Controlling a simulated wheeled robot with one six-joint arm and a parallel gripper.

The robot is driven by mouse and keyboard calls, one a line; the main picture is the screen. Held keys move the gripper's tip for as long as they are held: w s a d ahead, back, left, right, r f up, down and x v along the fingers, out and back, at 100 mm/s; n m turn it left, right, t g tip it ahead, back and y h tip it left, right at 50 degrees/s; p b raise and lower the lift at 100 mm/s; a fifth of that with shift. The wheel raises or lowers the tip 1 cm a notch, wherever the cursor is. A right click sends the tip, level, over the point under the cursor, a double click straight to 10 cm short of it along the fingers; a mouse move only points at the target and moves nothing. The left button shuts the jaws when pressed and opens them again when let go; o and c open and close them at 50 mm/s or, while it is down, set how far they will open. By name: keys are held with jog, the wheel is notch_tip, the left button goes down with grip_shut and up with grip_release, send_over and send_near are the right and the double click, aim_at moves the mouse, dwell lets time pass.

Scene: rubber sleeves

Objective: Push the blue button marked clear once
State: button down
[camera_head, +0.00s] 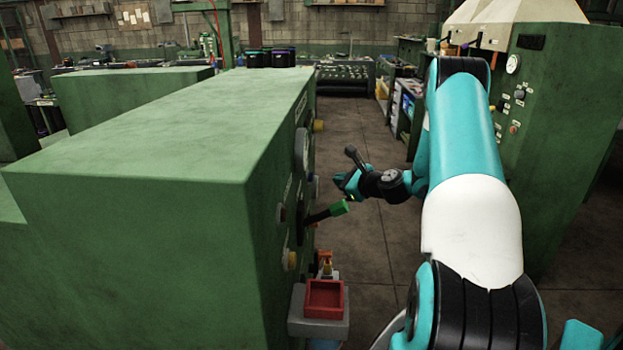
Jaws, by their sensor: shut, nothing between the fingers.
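My gripper (341,181) is small in the view, at the end of my teal and white arm. It is shut and empty. It points left towards the control face of the large green machine (150,125), at about the height of the gauge. I see that face almost edge-on, so its markings cannot be read. I cannot make out the blue button marked clear with certainty. A small bluish-purple knob or button (315,186) sticks out of the face just left of my gripper. I cannot tell whether the fingertips touch anything.
A yellow knob (319,125) sits farther along. A red tray (324,299) on a grey ledge stands low in front. Another green machine (560,130) is at right. The floor (365,245) between is clear.

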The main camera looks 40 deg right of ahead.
jog(key=shift+w+a+p, duration=0.35)
jog(key=shift+w+a, duration=0.9)
jog(key=shift+w, duration=0.2)
jog(key=shift+w+a, duration=0.1)
dwell(0.9)
jog(key=shift+w+a, duration=0.15)
jog(key=shift+w, duration=0.1)
jog(key=shift+w+a+p, duration=0.25)
jog(key=shift+p, duration=0.05)
dwell(0.6)
dwell(0.3)
jog(key=shift+s+d, duration=0.5)
jog(key=shift+s, duration=0.1)
jog(key=shift+s+d+b, duration=0.45)
jog(key=shift+s+d, duration=1.15)
jog(key=shift+s, duration=0.3)
